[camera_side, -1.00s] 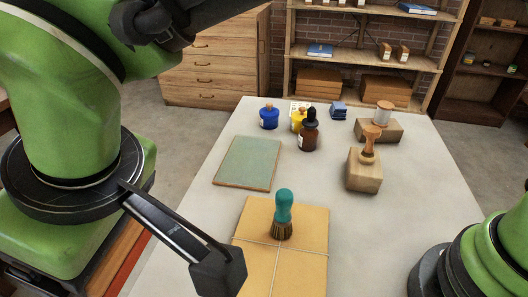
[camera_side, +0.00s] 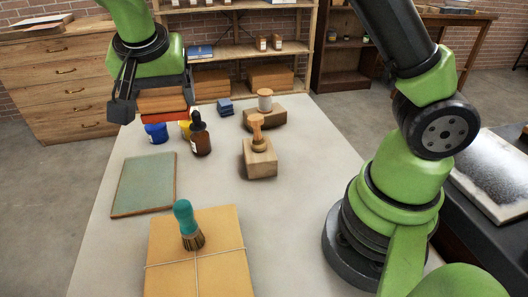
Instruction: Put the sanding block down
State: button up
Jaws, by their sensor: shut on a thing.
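My gripper (camera_side: 156,106) is at the upper left in the side view, pointing down. Its dark fingers are closed on the two sides of the sanding block (camera_side: 163,99), a brown wooden block with a red-orange underside. The block is held about level and looks raised above the far left part of the grey table (camera_side: 225,205). In the picture it stands just above the blue ink jar (camera_side: 156,133); the gap below it is hard to judge.
Near the block are a yellow jar (camera_side: 185,128) and a brown dropper bottle (camera_side: 200,138). Two wooden stamps (camera_side: 260,160) (camera_side: 266,115) stand to the right. A green pad (camera_side: 145,184) and a wrapped parcel (camera_side: 195,265) with a teal brush (camera_side: 187,224) lie nearer.

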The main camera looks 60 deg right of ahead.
jog(key=s+d+m+g, duration=0.25)
jog(key=d+m, duration=0.35)
jog(key=d, duration=0.3)
jog(key=s+d+m+g, duration=0.2)
jog(key=s+d+m, duration=0.2)
jog(key=d+m, duration=0.45)
jog(key=s+d+m+g+y, duration=0.3)
jog(key=s+d+m, duration=0.85)
jog(key=s, duration=0.35)
jog(key=f, duration=1.6)
jog(key=shift+a, duration=0.35)
jog(key=shift+f, duration=2.2)
jog(key=shift+f, duration=0.1)
